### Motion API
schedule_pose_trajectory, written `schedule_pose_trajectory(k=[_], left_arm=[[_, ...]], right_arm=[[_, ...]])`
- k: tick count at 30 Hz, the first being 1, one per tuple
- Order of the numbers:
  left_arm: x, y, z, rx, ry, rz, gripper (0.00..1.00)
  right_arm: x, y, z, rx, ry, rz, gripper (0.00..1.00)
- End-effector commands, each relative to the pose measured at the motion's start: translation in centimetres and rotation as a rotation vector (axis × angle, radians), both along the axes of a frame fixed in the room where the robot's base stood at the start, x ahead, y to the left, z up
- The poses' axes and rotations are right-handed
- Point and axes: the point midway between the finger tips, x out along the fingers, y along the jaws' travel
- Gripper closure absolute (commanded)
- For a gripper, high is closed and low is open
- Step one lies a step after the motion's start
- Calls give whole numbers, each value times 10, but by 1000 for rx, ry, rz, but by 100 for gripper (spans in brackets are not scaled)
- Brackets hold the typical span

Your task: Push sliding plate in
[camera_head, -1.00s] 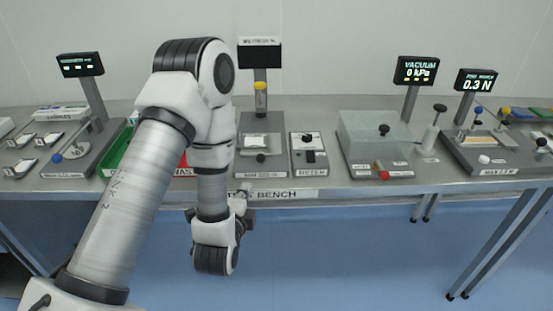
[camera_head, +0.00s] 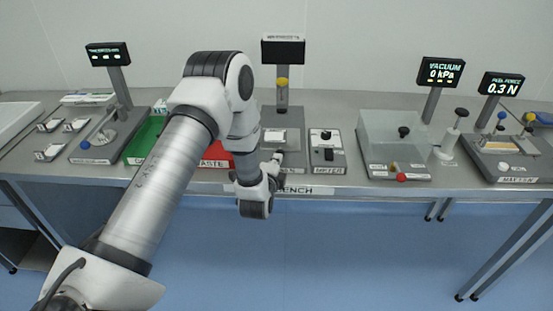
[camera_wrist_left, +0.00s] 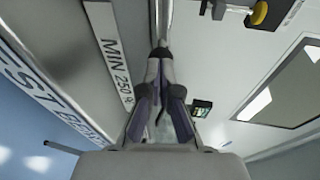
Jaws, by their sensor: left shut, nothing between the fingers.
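The device with the sliding plate stands at the middle of the bench, with a grey base, a yellow-topped post (camera_head: 282,84) and a dark display (camera_head: 283,48). A pale plate (camera_head: 275,136) lies on its base. My left gripper (camera_head: 277,157) is at the device's front edge, and my wrist hides part of that edge. In the left wrist view the fingers (camera_wrist_left: 161,54) are shut and empty. Their tips point at a narrow shiny metal edge or rod (camera_wrist_left: 163,20); I cannot tell whether they touch it. A yellow knob (camera_wrist_left: 258,13) shows at the top. My right gripper is out of view.
A meter box (camera_head: 327,150) stands close on the right, then a clear vacuum chamber (camera_head: 395,138). A red waste tray (camera_head: 216,157) and a green tray (camera_head: 143,140) are on the left. The bench front edge (camera_head: 350,190) runs below my wrist.

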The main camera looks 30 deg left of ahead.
Motion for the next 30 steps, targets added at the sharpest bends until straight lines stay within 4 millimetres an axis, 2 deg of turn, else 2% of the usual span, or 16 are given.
schedule_pose_trajectory(k=[8,11,18,21,30], left_arm=[[2,1,0,-1,-1,0,100],[14,8,-1,-1,-3,0,100],[60,37,-2,0,-4,0,100],[70,43,-1,0,-1,0,100],[74,45,1,1,-4,1,100]], right_arm=[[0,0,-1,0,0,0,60],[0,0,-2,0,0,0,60],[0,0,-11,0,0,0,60],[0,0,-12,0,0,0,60],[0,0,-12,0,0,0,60]])
